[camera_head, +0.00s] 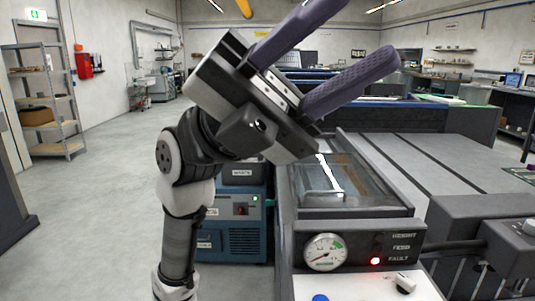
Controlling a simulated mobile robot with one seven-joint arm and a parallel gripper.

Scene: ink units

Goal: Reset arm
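My gripper (345,50) is raised in the upper middle of the head view, tilted up and to the right. Its two purple padded fingers are spread wide apart with nothing between them. My white and dark grey arm rises from the bottom left to the gripper. The gripper appears in front of and above the machine, and I see no contact with it.
A grey machine with a glass-topped bay (345,184), a round gauge (325,252) and a lit red fault light (375,261) stands right of my arm. A blue unit (232,230) stands behind the arm. Shelves (45,95) stand far left. The left floor is clear.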

